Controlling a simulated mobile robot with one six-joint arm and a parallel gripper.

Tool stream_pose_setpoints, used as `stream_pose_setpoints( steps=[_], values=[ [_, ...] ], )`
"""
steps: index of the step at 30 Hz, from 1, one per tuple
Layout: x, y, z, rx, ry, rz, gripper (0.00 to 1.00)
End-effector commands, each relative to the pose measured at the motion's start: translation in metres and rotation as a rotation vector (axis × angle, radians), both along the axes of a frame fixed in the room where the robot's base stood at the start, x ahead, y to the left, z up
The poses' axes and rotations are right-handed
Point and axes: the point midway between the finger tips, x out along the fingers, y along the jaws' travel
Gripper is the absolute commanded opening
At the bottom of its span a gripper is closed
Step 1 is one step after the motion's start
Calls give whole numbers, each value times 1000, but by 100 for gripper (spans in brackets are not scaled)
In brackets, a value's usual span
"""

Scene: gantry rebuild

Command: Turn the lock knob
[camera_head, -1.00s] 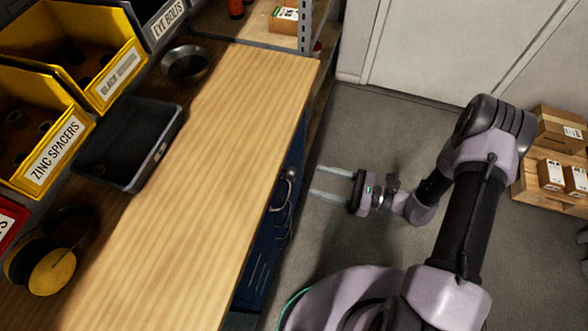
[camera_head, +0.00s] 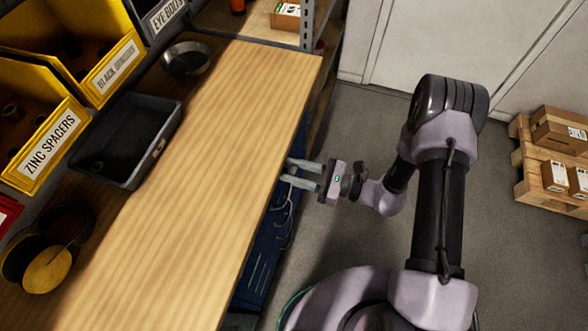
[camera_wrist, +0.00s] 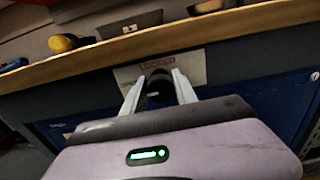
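The lock knob (camera_wrist: 158,84) is dark and round. It sits on the front of the bench below the wooden top, under a label plate (camera_wrist: 192,66) that reads "LOCKED" in red. My gripper (camera_wrist: 157,80) has its two pale fingers spread, one on each side of the knob in the wrist view. I cannot tell whether the fingers touch it. In the head view my gripper (camera_head: 295,174) reaches in at the bench's right edge, and the knob is hidden under the top.
The wooden bench top (camera_head: 215,150) overhangs the blue front (camera_head: 262,262), which carries wire handles. A black tray (camera_head: 128,140), a metal bowl (camera_head: 186,58) and yellow bins (camera_head: 45,140) stand on the left. Grey floor (camera_head: 370,130) is clear on the right. Boxes on a pallet (camera_head: 545,195) stand far right.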

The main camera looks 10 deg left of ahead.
Motion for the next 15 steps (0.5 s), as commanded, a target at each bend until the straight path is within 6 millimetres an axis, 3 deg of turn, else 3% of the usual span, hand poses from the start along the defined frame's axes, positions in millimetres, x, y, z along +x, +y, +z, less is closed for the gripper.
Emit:
stream_pose_setpoints(
  steps=[8,15],
  values=[
    [0,0,0,2,23,0,0],
    [0,0,0,11,147,0,0]
  ],
)
